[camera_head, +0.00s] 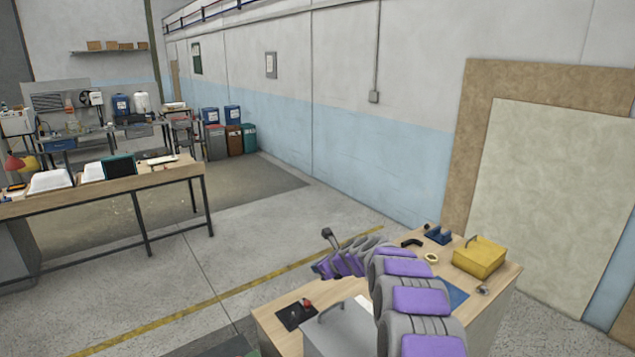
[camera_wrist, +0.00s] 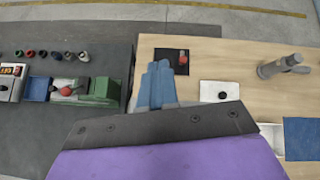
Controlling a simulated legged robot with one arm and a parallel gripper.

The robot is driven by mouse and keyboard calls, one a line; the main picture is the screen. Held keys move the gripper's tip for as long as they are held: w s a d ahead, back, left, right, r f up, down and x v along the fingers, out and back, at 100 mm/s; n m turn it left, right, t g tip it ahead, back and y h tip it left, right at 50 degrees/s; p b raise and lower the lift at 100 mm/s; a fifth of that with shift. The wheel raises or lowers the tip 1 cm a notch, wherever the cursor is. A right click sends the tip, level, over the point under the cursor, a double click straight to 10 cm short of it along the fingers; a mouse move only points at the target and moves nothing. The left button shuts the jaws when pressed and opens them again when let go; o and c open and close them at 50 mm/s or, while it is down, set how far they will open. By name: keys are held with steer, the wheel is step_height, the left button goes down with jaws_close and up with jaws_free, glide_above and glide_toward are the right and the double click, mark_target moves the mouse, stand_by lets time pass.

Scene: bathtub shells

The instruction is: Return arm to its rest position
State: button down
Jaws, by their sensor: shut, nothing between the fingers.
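My gripper (camera_wrist: 157,85) shows in the wrist view as blue fingers held together with nothing between them. It is above the left edge of the wooden bench top (camera_wrist: 228,50). In the head view my grey and purple arm reaches out over the wooden bench (camera_head: 262,317). Its far end is small there, so the fingers are hard to make out.
A black pad with a red knob (camera_wrist: 183,62), a white plate with a black knob (camera_wrist: 220,91) and a grey handled fitting (camera_wrist: 283,66) lie near the gripper. A green device (camera_wrist: 104,91) stands left. A yellow box (camera_head: 480,258) sits at the bench's far end.

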steer(key=s+d+n+g+h+b, duration=0.2)
steer(key=s+n+g+b, duration=0.75)
steer(key=s, duration=2.25)
steer(key=s+d+f+n+h+b, duration=0.1)
steer(key=s+d+f+n+b, duration=0.2)
steer(key=s, duration=0.7)
steer(key=s+d+f+n+h+b, duration=0.2)
steer(key=s+d+f+n+b, duration=0.1)
steer(key=s+n, duration=0.5)
steer(key=s+d+f+n+h+b, duration=0.1)
steer(key=s+d+f+n+b, duration=0.2)
steer(key=s, duration=1.1)
steer(key=shift+s+d+f+n+h, duration=0.15)
steer(key=shift+d+f+n+h, duration=0.15)
steer(key=shift+d+f+n, duration=0.8)
steer(key=shift+d+r, duration=0.15)
